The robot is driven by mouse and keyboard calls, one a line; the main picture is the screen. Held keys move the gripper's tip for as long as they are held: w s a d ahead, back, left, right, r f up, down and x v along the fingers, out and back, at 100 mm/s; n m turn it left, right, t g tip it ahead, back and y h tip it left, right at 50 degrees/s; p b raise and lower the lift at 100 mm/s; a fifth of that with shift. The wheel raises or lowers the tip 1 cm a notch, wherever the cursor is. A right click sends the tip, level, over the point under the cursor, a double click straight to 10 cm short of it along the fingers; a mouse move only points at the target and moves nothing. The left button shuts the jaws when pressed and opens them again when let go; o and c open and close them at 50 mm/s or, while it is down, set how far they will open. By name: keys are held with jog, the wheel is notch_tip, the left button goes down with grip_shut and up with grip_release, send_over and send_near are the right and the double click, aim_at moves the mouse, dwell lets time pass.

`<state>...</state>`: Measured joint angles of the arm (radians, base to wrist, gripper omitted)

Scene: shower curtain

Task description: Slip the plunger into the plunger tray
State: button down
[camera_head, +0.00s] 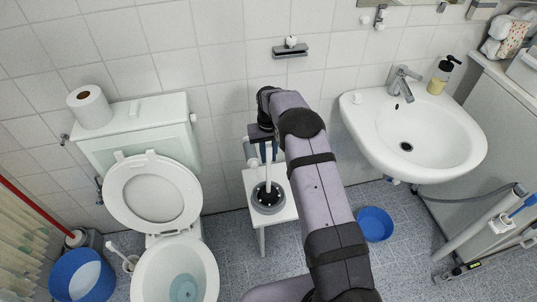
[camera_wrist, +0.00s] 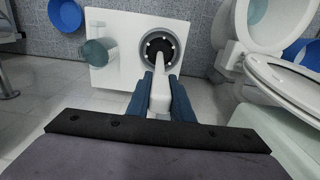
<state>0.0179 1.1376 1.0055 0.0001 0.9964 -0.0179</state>
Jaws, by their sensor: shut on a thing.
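The plunger (camera_head: 268,183) has a pale handle and a dark head, and stands roughly upright over the white stool. My gripper (camera_head: 263,152) is shut on its handle from above. In the wrist view my blue fingers (camera_wrist: 161,97) close on both sides of the pale handle (camera_wrist: 159,92). The plunger tray (camera_head: 269,210) is a round grey ring on the stool, and it also shows in the wrist view (camera_wrist: 142,46). The dark head lies within the ring's outline in both views. Whether it touches the tray's bottom I cannot tell.
The white stool (camera_head: 285,211) also carries a clear glass (camera_wrist: 98,52) beside the tray. The toilet (camera_head: 176,270) stands to the left, the sink (camera_head: 435,150) to the right. Blue basins (camera_head: 374,224) are on the floor. A tiled wall is behind the stool.

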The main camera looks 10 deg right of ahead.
aim_at(269, 146)
jog(key=shift+f+b, duration=0.3)
jog(key=shift+f, duration=0.15)
jog(key=c, duration=1.5)
grip_release()
jog(key=shift+r+b, duration=0.75)
jog(key=shift+r, duration=2.95)
notch_tip(269, 146, up, 4)
jog(key=p, duration=0.4)
jog(key=shift+w, duration=0.1)
